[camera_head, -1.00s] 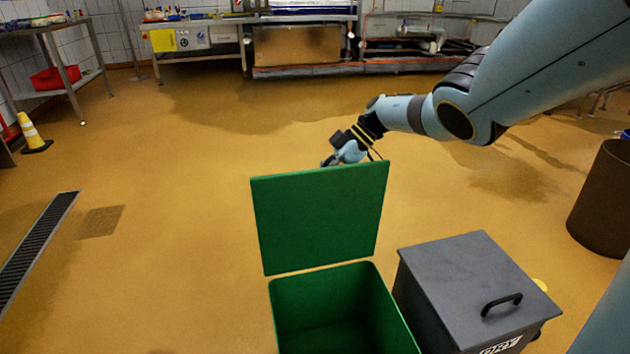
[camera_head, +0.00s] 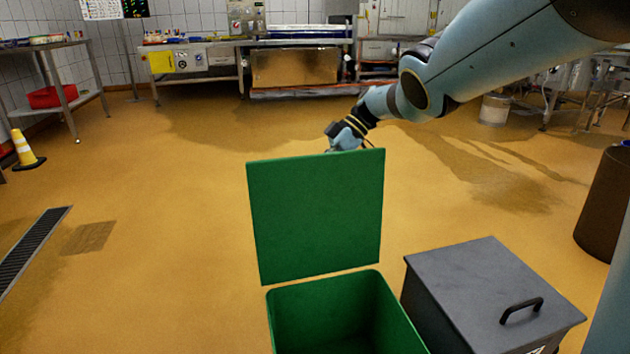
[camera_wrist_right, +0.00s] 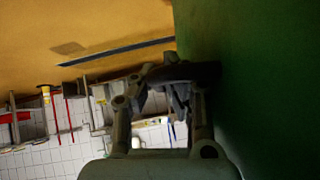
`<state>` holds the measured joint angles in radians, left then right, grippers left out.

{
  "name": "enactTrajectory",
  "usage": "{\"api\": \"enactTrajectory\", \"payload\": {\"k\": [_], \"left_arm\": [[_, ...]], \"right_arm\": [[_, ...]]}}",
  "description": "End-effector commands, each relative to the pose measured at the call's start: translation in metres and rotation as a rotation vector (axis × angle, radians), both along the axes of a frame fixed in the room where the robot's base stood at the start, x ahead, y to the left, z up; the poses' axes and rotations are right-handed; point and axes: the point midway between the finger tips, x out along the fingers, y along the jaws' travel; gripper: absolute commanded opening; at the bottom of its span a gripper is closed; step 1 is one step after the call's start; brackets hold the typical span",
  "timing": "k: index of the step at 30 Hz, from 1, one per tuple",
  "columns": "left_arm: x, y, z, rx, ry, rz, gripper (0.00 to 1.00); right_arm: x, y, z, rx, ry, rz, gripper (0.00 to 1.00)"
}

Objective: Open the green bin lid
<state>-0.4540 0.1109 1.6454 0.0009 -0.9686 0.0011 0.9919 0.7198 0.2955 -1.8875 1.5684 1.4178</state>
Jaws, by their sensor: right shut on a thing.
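The green bin (camera_head: 345,310) stands open at the bottom middle of the head view, and the part of its inside that shows looks empty. Its green lid (camera_head: 318,215) stands raised, close to upright, behind the opening. My right gripper (camera_head: 338,146) is at the lid's top edge, its fingertips hidden behind the lid. In the right wrist view my gripper (camera_wrist_right: 172,85) is shut on a dark bar, seemingly the lid's handle, beside the lid's green face (camera_wrist_right: 260,80). My left gripper is not in view.
A grey bin (camera_head: 470,285) with a closed lid and black handle stands right of the green bin. A brown barrel (camera_head: 603,205) is at the right edge. A floor drain (camera_head: 30,245) and a yellow cone (camera_head: 24,150) are at left. Open floor lies behind the lid.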

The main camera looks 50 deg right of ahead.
Motion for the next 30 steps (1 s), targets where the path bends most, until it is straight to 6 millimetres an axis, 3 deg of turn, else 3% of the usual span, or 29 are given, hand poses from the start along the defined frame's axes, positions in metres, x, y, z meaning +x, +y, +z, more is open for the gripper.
{"api": "enactTrajectory", "payload": {"k": [15, 16, 18, 30], "left_arm": [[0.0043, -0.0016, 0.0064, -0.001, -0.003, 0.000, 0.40], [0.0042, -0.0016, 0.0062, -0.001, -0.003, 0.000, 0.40], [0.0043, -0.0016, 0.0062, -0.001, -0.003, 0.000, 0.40], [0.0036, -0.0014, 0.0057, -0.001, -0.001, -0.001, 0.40]], "right_arm": [[0.0027, -0.0008, 0.0027, 0.004, -0.003, -0.002, 0.00], [0.0027, -0.0008, 0.0027, 0.003, -0.003, -0.001, 0.12], [0.0025, -0.0007, 0.0024, 0.003, -0.002, -0.001, 0.21], [-0.0024, -0.0098, 0.0097, 0.000, 0.001, -0.001, 0.21]]}}
